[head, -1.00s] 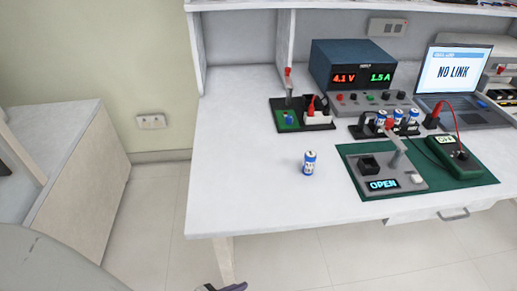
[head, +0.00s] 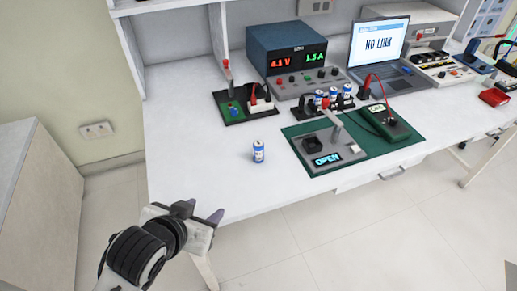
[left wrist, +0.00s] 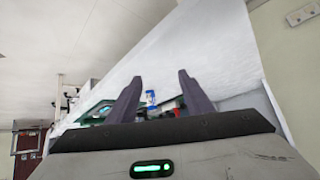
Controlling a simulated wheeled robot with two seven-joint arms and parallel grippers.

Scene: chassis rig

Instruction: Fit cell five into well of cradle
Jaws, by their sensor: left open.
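A lone blue-and-white cell (head: 258,152) stands upright on the white bench, left of the cradle; its number is too small to read. It also shows in the left wrist view (left wrist: 151,97), beyond and between my fingers. The grey cradle (head: 326,172) sits on a green mat, with a black square well (head: 312,145), a raised lever and a display reading OPEN. The well looks empty. My left gripper (head: 203,212) is open and empty, off the bench's front edge, to the left and nearer than the cell. My right gripper is not in view.
Several similar cells stand in a black rack (head: 325,105) behind the cradle. A green meter (head: 386,122) lies at the mat's right. A power supply (head: 287,60), a laptop (head: 380,45) and a small lever board (head: 238,105) stand behind. The bench around the lone cell is clear.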

